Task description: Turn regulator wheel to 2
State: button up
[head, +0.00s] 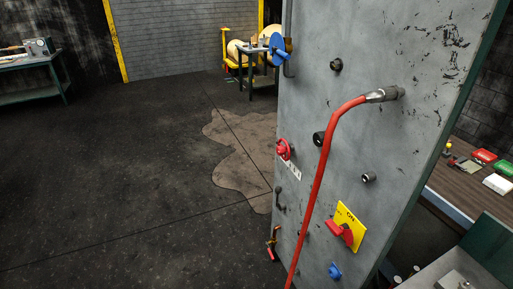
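A grey upright panel (375,150) fills the right of the head view, seen at an angle. A small red wheel (284,149) sits on its left part, with a white marked label (292,169) just below. The marks are too small to read, so the wheel's setting cannot be told. A blue wheel (278,45) sticks out at the panel's upper left edge. I cannot tell for certain which one is the regulator wheel. My gripper is not in view.
A red hose (323,170) runs down the panel front from a metal fitting (384,94). A yellow plate with a red switch (340,231) and a blue knob (335,271) are low on the panel. A workbench (465,182) stands right. The dark floor left is clear.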

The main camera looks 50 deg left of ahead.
aim_at(281, 150)
jog(key=u, duration=1.55)
